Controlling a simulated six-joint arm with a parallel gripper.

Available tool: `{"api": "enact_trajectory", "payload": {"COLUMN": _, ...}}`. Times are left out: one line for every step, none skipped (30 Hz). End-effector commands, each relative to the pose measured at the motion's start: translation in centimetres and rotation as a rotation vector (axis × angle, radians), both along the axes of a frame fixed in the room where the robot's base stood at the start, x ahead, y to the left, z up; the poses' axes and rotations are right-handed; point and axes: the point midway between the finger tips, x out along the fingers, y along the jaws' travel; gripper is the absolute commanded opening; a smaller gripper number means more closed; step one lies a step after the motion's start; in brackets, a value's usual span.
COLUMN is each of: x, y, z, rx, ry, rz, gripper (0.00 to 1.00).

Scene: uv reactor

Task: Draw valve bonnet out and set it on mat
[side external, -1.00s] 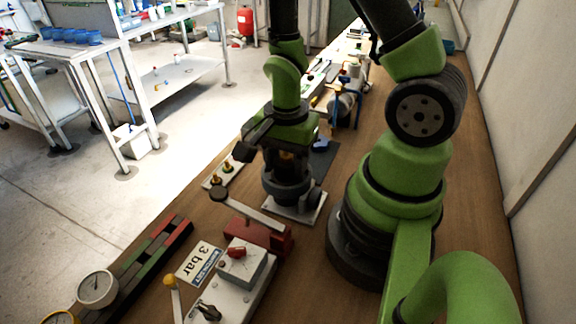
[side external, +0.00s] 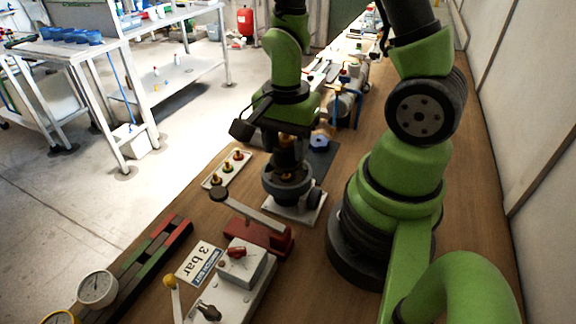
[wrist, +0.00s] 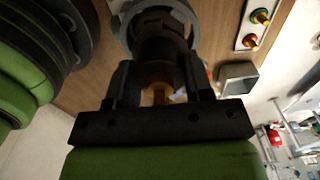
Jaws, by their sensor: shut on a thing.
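My gripper (side external: 287,146) is above the valve body (side external: 289,188), pointing down. In the wrist view its two fingers (wrist: 160,88) are on either side of the brass stem of the dark valve bonnet (wrist: 162,48), shut on it. The bonnet (side external: 288,160) is upright and in line with the valve body, which shows as a grey ring (wrist: 124,22) beyond it. I cannot tell whether its lower end is clear of the body. The dark mat (side external: 324,163) lies just behind and right of the valve, with a blue part (side external: 319,142) at its far side.
A white strip with coloured fittings (side external: 226,169) lies left of the valve. A red clamp with a long lever (side external: 262,237) and a grey control box (side external: 240,264) are in front. A blue-framed pump (side external: 345,104) stands behind the mat.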

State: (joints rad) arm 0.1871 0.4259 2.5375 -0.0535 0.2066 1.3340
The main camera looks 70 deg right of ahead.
Motion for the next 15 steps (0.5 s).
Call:
{"api": "enact_trajectory", "payload": {"x": 0.06, "y": -0.01, "z": 0.23, "rx": -0.001, "ry": -0.003, "rz": 0.001, "gripper": 0.26}}
{"api": "enact_trajectory", "payload": {"x": 0.04, "y": -0.01, "z": 0.31, "rx": -0.001, "ry": -0.003, "rz": 0.001, "gripper": 0.26}}
{"api": "enact_trajectory", "payload": {"x": 0.02, "y": 0.00, "z": 0.41, "rx": 0.000, "ry": -0.002, "rz": 0.000, "gripper": 0.26}}
{"api": "enact_trajectory", "payload": {"x": 0.01, "y": 0.00, "z": 0.46, "rx": 0.000, "ry": -0.001, "rz": 0.000, "gripper": 0.26}}
{"api": "enact_trajectory", "payload": {"x": 0.01, "y": 0.00, "z": 0.51, "rx": 0.000, "ry": -0.002, "rz": 0.000, "gripper": 0.26}}
{"api": "enact_trajectory", "payload": {"x": 0.01, "y": 0.00, "z": 0.55, "rx": 0.000, "ry": -0.002, "rz": 0.001, "gripper": 0.26}}
{"api": "enact_trajectory", "payload": {"x": 0.01, "y": 0.00, "z": 0.56, "rx": 0.000, "ry": -0.001, "rz": 0.001, "gripper": 0.26}}
{"api": "enact_trajectory", "payload": {"x": 0.01, "y": 0.00, "z": 0.56, "rx": 0.000, "ry": -0.001, "rz": 0.001, "gripper": 0.26}}
{"api": "enact_trajectory", "payload": {"x": 0.01, "y": 0.00, "z": 0.56, "rx": 0.000, "ry": -0.001, "rz": 0.001, "gripper": 0.26}}
{"api": "enact_trajectory", "payload": {"x": 0.01, "y": 0.00, "z": 0.56, "rx": 0.000, "ry": -0.001, "rz": 0.001, "gripper": 0.26}}
{"api": "enact_trajectory", "payload": {"x": 0.01, "y": 0.00, "z": 0.56, "rx": 0.000, "ry": -0.001, "rz": 0.001, "gripper": 0.26}}
{"api": "enact_trajectory", "payload": {"x": 0.01, "y": 0.00, "z": 0.55, "rx": 0.000, "ry": -0.001, "rz": 0.001, "gripper": 0.26}}
{"api": "enact_trajectory", "payload": {"x": 0.01, "y": 0.00, "z": 0.55, "rx": 0.000, "ry": -0.001, "rz": 0.001, "gripper": 0.26}}
{"api": "enact_trajectory", "payload": {"x": 0.01, "y": 0.00, "z": 0.56, "rx": 0.000, "ry": -0.001, "rz": 0.001, "gripper": 0.26}}
{"api": "enact_trajectory", "payload": {"x": 0.02, "y": 0.00, "z": 0.63, "rx": 0.000, "ry": -0.002, "rz": 0.001, "gripper": 0.26}}
